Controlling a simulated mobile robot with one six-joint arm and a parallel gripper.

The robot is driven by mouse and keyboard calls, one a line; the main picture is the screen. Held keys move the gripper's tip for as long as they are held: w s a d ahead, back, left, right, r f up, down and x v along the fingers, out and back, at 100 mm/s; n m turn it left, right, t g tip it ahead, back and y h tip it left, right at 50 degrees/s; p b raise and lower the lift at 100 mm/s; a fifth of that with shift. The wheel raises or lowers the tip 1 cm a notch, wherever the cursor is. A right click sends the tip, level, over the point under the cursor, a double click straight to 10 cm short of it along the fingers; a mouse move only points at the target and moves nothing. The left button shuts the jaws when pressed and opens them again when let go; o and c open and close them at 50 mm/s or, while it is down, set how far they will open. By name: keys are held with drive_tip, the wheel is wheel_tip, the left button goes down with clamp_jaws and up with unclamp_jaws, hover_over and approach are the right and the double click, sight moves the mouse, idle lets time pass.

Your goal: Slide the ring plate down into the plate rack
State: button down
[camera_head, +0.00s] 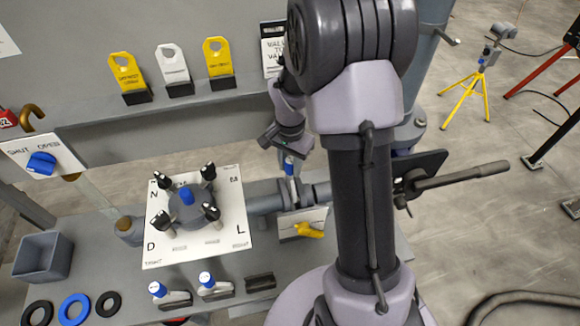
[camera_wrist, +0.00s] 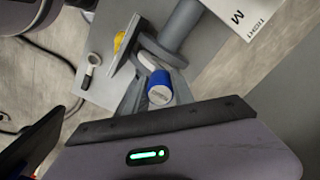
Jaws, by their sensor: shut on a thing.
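My gripper (camera_head: 288,152) is shut on the blue knob of what looks like the ring plate (camera_head: 291,168), above the grey pipe at the middle of the bench. In the wrist view the blue knob (camera_wrist: 160,95) sits between my fingers. The pale part below the knob runs down beside the pipe's flanges; its lower part is hidden, so I cannot tell whether it touches them. The likely plate rack is the row of black slots (camera_head: 260,283) at the bench's front. Two pale plates with blue knobs (camera_head: 168,294) (camera_head: 215,288) stand in its left slots; the right slot looks empty.
A white panel (camera_head: 158,255) with a dark round cover and several black clamps lies left of the pipe. A yellow handle (camera_head: 309,230) is just below the pipe. A grey bin (camera_head: 42,258) and rings (camera_head: 74,309) are at left. Tags (camera_head: 173,64) stand on the upper ledge.

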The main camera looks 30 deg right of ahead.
drive_tip(key=shift+r+p, duration=1.9)
drive_tip(key=shift+r, duration=1.15)
